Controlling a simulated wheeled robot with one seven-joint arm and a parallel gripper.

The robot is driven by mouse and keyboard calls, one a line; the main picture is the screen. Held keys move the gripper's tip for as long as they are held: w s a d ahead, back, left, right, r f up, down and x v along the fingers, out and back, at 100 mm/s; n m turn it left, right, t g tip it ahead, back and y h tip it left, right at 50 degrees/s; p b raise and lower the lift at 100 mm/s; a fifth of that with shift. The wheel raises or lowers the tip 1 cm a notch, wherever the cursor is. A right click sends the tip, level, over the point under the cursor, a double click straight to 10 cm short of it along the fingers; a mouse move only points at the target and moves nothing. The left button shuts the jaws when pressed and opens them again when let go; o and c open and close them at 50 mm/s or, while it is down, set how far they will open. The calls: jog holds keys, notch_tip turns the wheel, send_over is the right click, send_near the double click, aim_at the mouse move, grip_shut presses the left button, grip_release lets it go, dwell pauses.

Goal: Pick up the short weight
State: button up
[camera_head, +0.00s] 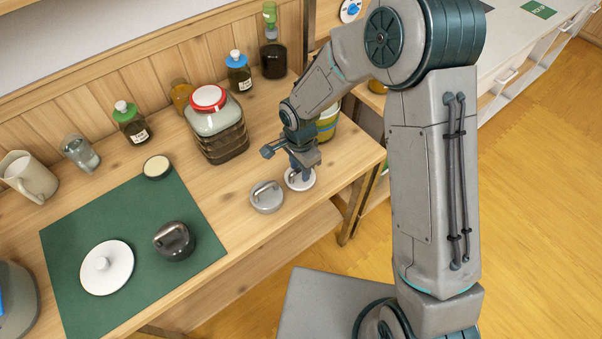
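A low grey weight (266,197) with a handle on top sits on the wooden table near its front edge. A darker, taller-looking weight (174,241) with a handle stands on the green mat (135,205). The task's short weight is probably the low grey one. My gripper (303,174) points down, just right of the grey weight, over a small white round piece (300,180). The fingertips are at or just above the white piece; I cannot tell whether they touch it. Whether the fingers are open or shut is too small to see.
A red-lidded jar (217,125) stands behind the grey weight. Bottles, a glass (81,153) and a jug (28,176) line the back. Bare wood lies left of the grey weight.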

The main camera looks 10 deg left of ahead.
jog(key=shift+f, duration=0.45)
grip_shut()
jog(key=shift+r, duration=0.15)
